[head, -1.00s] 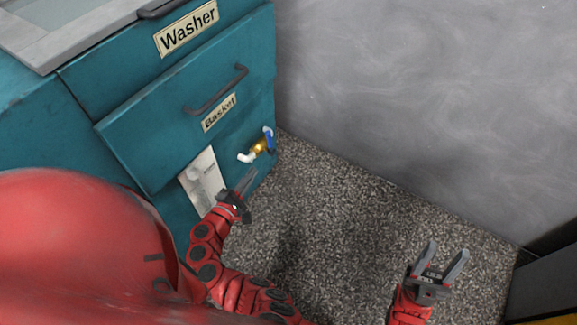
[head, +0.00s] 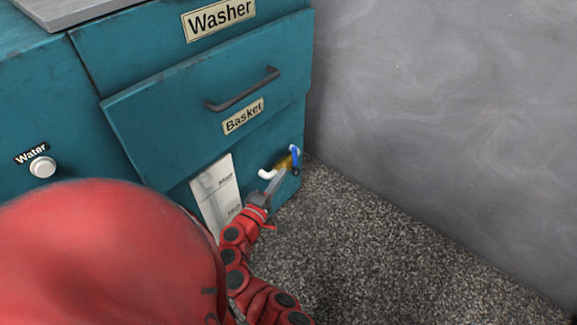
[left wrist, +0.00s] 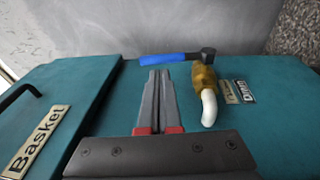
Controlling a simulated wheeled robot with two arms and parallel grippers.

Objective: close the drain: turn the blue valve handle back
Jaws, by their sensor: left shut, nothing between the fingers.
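The blue valve handle (head: 296,159) sits on a brass valve (head: 284,162) low on the teal washer's front, near its right edge. A white spout (head: 266,173) bends out from the valve. In the left wrist view the blue handle (left wrist: 168,58) lies sideways just beyond my fingertips, and the brass valve (left wrist: 203,77) is to their right. My left gripper (head: 280,178) is shut and empty, its tips close to the valve and handle; it also shows in the left wrist view (left wrist: 158,76). I cannot tell whether the tips touch the handle. My right gripper is out of view.
The basket drawer (head: 215,105) with its dark bar handle (head: 243,90) is above the valve. A white label plate (head: 216,193) is left of the spout. A grey wall (head: 450,120) stands to the right. Speckled floor (head: 400,270) is clear in front.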

